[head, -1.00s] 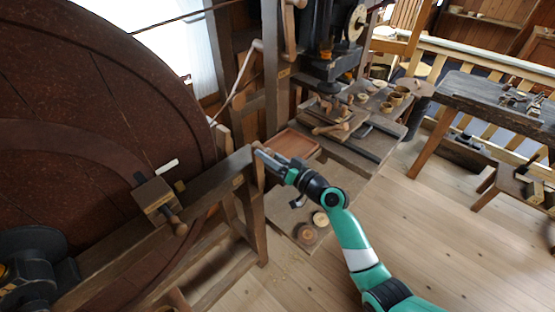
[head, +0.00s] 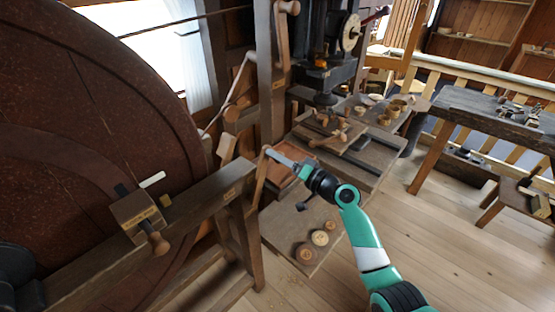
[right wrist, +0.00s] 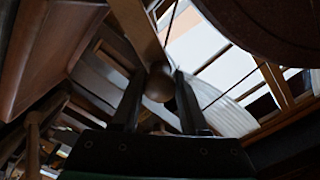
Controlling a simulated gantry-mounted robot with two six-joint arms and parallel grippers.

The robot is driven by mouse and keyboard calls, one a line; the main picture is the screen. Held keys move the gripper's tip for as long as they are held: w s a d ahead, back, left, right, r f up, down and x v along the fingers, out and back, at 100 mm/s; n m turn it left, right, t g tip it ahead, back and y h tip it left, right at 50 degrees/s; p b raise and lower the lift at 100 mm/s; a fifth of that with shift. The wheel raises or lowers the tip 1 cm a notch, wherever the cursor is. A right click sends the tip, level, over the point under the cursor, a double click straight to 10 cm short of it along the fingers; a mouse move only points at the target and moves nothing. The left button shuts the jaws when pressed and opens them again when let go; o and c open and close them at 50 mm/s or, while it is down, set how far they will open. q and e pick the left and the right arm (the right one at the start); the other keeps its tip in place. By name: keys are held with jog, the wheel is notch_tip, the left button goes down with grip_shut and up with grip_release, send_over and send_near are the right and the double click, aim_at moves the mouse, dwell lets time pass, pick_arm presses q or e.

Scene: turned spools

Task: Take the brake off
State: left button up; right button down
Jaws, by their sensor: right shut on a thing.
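A wooden lever (head: 259,180) with a round knob stands beside the end of the large wheel's frame in the head view. Its top leans to the right, away from the frame's post. My right gripper (head: 271,154) is shut on the lever's knob end. In the right wrist view the knob (right wrist: 159,86) sits between the two fingers of my right gripper (right wrist: 158,92), with the lever's arm running up from it. The big dark red wheel (head: 95,130) fills the left of the head view.
A block with a turned handle (head: 139,214) sits on the frame beam (head: 200,200). A low board (head: 285,245) with round wooden pieces lies below my right arm. A bench (head: 375,150) with a press and small turned parts stands behind.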

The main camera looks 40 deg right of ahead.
jog(key=shift+d+f, duration=0.15)
jog(key=c, duration=0.8)
grip_release()
jog(key=o, duration=0.4)
jog(key=shift+d, duration=0.1)
jog(key=shift+c, duration=0.2)
jog(key=shift+s, duration=0.2)
jog(key=s+p, duration=0.3)
jog(key=s, duration=0.8)
jog(key=shift+d, duration=0.35)
jog(key=shift+s, duration=0.1)
